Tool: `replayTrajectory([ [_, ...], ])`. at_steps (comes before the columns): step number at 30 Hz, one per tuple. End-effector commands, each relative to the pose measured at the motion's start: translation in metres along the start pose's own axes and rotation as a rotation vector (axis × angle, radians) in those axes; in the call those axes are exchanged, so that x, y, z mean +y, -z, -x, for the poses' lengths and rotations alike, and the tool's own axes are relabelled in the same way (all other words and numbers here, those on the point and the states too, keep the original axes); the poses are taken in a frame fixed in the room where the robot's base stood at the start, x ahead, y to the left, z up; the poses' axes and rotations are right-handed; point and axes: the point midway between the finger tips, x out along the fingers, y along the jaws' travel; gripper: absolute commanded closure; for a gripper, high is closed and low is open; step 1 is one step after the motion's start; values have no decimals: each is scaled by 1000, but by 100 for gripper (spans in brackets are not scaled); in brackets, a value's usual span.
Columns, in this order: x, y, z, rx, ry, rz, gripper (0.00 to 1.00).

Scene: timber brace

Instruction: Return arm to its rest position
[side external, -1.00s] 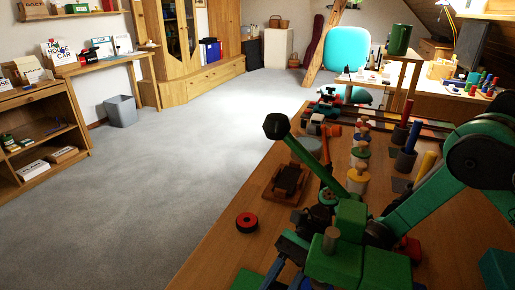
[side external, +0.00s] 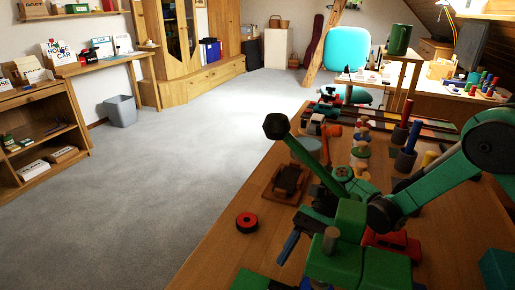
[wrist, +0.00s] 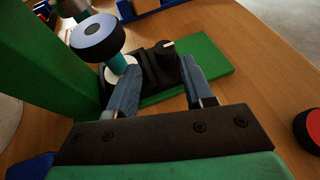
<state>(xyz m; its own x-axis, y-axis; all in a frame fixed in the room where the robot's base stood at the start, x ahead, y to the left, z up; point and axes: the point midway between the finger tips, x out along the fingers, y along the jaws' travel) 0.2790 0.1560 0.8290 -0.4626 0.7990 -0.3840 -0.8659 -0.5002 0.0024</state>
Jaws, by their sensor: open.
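My gripper (side external: 300,228) is low over the wooden workbench (side external: 215,268), beside the green blocks. In the wrist view its two blue-grey fingers (wrist: 162,90) are apart, with nothing clamped between them. Beyond the fingertips is a black fixture (wrist: 163,66) with a knob, on a flat green base (wrist: 206,62). A round dark-rimmed knob (wrist: 97,35) on a teal stem stands by the left finger. In the side view a green bar (side external: 305,158) with a dark hexagonal end slants up from the green block (side external: 350,218). Whether the fingers touch anything is unclear.
A red-and-black disc (side external: 247,222) lies near the bench's left edge. A red toy car (side external: 392,245) sits right of the green blocks. A dark wooden tray (side external: 289,180), stacked rings (side external: 361,155) and pegs (side external: 405,158) stand farther back. The air above the bench's left side is open.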

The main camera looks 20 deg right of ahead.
Motion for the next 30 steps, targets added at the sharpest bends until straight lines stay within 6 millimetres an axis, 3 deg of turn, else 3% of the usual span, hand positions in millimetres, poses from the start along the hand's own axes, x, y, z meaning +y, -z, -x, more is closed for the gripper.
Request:
replayTrajectory([
  [11, 0, -1, 6, 2, 3, 2, 54],
  [17, -8, -16, 20, 73, 89, 64, 54],
  [23, -10, -36, 48, 337, 218, 251, 54],
  [30, 10, -43, 77, 696, 225, 492, 54],
])
